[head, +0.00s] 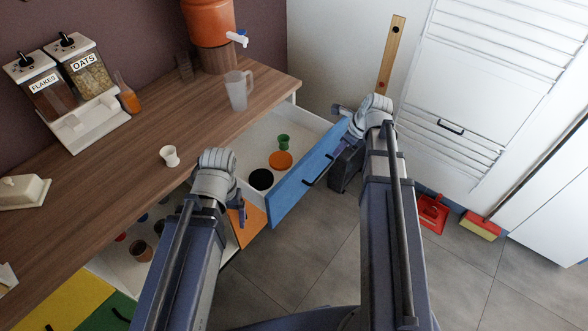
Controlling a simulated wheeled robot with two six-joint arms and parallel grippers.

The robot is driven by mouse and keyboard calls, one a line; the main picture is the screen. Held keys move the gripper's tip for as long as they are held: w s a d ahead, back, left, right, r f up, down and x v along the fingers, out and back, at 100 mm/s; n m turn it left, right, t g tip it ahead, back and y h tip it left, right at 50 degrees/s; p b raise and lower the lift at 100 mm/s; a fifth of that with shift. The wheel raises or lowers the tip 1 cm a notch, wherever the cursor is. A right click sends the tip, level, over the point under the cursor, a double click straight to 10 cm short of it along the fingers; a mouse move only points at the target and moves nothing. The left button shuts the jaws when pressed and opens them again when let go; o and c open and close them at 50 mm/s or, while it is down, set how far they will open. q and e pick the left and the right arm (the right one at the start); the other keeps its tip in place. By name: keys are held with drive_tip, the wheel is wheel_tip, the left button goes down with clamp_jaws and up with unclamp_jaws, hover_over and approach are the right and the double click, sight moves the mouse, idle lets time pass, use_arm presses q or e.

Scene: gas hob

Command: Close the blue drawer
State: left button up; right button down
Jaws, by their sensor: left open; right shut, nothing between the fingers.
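The counter (125,165) holds a jug (238,91), a white cup (169,156) and dispensers. A red dustpan (432,213) is on the floor, right.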

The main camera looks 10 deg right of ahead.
use_arm(q)
drive_tip(key=shift+s+a, duration=0.2)
drive_tip(key=shift+s, duration=0.1)
use_arm(e)
drive_tip(key=shift+w+a+f+m, duration=0.1)
drive_tip(key=shift+w+m, duration=0.1)
drive_tip(key=shift+m, duration=0.1)
use_arm(q)
drive_tip(key=shift+f, duration=0.15)
use_arm(e)
drive_tip(key=shift+f, duration=0.1)
drive_tip(key=b, duration=0.9)
hover_over(319, 169)
drive_tip(key=s+d, duration=0.2)
wheel_tip(319, 169, down, 9)
use_arm(q)
wheel_tip(319, 169, down, 9)
use_arm(e)
drive_tip(key=shift+a, duration=0.25)
drive_tip(key=shift+w, duration=0.15)
drive_tip(key=w+a, duration=0.5)
drive_tip(key=w, duration=0.1)
drive_tip(key=w+a, duration=0.5)
drive_tip(key=w, duration=0.1)
drive_tip(key=w+a, duration=0.5)
drive_tip(key=w, duration=0.2)
drive_tip(key=shift+w+a, duration=0.1)
drive_tip(key=shift+a, duration=0.1)
drive_tip(key=shift+r, duration=0.2)
